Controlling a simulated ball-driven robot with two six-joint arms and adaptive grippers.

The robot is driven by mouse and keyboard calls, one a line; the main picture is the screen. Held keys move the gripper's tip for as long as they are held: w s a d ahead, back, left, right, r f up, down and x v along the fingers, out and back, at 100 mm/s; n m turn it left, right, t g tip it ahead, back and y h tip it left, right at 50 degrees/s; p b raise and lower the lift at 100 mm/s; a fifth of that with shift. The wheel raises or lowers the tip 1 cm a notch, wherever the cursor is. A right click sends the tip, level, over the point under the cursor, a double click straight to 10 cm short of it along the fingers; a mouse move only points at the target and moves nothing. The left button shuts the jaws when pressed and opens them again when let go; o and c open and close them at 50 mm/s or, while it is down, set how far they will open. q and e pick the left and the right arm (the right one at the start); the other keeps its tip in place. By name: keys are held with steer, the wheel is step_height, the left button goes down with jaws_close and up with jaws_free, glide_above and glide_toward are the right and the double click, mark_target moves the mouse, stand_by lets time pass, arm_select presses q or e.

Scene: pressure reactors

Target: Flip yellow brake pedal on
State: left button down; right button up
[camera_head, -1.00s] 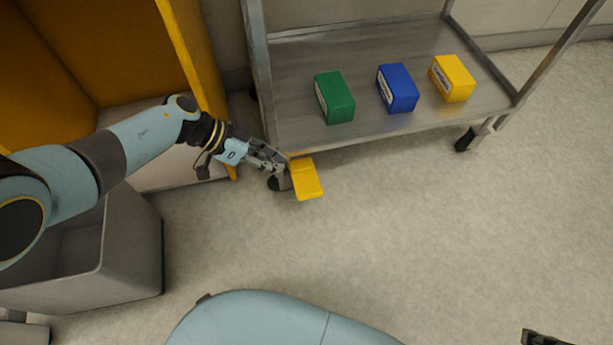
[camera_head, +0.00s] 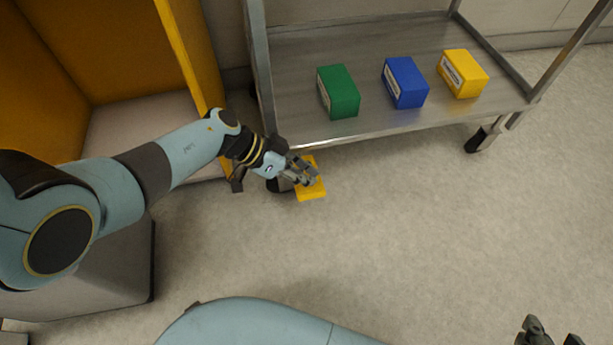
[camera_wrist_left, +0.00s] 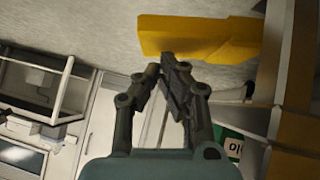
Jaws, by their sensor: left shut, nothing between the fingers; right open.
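The yellow brake pedal (camera_head: 311,192) sits low at the front left wheel of the metal cart. In the left wrist view the pedal (camera_wrist_left: 200,38) spans the top middle as a flat yellow plate. My left gripper (camera_head: 312,179) is shut and empty, with its fingertips over the pedal and hiding part of it. In the left wrist view its fingertips (camera_wrist_left: 165,62) come close to the pedal's edge; I cannot tell whether they touch. My right gripper (camera_head: 548,335) is open at the bottom right edge, far from the cart and only partly in view.
The metal cart shelf (camera_head: 300,125) holds a green box (camera_head: 338,92), a blue box (camera_head: 405,82) and a yellow box (camera_head: 463,73). A yellow cabinet (camera_head: 185,50) stands left of the cart, close to my left arm. The floor (camera_head: 420,220) in front is clear.

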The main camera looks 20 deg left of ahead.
mark_target(307, 192)
arm_select(q)
steer(key=shift+d, duration=0.1)
steer(key=shift+f, duration=0.1)
stand_by(0.4)
steer(key=shift+s+f, duration=0.1)
steer(key=shift+d+f, duration=0.1)
arm_select(e)
steer(key=shift+w+r, duration=0.1)
steer(key=shift+r, duration=0.1)
arm_select(q)
steer(key=shift+t, duration=0.3)
steer(key=shift+s+d+f+m+t+y+p, duration=0.25)
steer(key=shift+s+f+m+t+y+p, duration=0.15)
steer(key=shift+f+m+t+y+p, duration=0.2)
steer(key=shift+s+d+f+t+y, duration=0.15)
steer(key=shift+f+t+y, duration=0.1)
steer(key=shift+f, duration=0.2)
steer(key=shift+s+f+t+y, duration=0.15)
steer(key=shift+f+t, duration=0.1)
steer(key=shift+f, duration=0.2)
steer(key=shift+f+m, duration=0.3)
steer(key=shift+f, duration=0.35)
arm_select(e)
steer(key=shift+r+g, duration=0.15)
steer(key=shift+g, duration=0.25)
arm_select(q)
steer(key=shift+s+f, duration=0.1)
steer(key=shift+s, duration=0.05)
